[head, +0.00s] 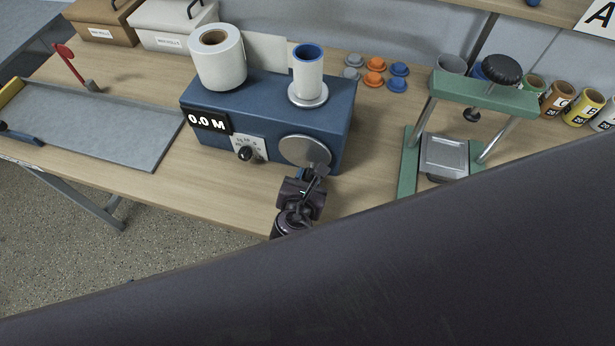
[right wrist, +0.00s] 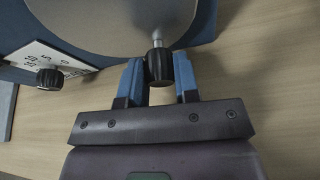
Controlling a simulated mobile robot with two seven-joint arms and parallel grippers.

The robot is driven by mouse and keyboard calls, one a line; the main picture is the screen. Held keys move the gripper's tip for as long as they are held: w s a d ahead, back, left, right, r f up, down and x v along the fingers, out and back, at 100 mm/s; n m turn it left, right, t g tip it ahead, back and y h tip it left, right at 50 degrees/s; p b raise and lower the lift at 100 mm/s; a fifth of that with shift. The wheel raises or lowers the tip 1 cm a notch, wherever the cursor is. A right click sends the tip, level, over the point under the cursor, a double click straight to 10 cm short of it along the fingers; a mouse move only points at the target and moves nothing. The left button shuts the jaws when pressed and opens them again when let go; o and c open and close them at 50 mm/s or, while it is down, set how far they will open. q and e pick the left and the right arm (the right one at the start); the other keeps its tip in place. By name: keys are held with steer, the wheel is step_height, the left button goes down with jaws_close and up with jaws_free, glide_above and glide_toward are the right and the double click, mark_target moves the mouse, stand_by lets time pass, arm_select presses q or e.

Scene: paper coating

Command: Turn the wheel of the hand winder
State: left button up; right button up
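The hand winder is a blue box (head: 265,118) on the bench, with a display (head: 207,121) reading 0.0 M. Its grey disc wheel (head: 305,152) is on the front face and also fills the top of the right wrist view (right wrist: 110,20). A black handle knob (right wrist: 159,66) sticks out from the wheel near its lower edge. My right gripper (right wrist: 160,80) has its blue fingers on both sides of this knob, with no clear gap. In the head view my right gripper (head: 312,186) is just below the wheel. My left gripper is not in view.
A paper roll (head: 218,62) and an upright white tube (head: 307,75) stand on the winder. A green press (head: 408,170) is to the right, a grey tray (head: 110,125) to the left. A large dark shape covers the lower right.

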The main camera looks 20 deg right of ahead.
steer(key=c, duration=0.4)
steer(key=shift+o, duration=0.3)
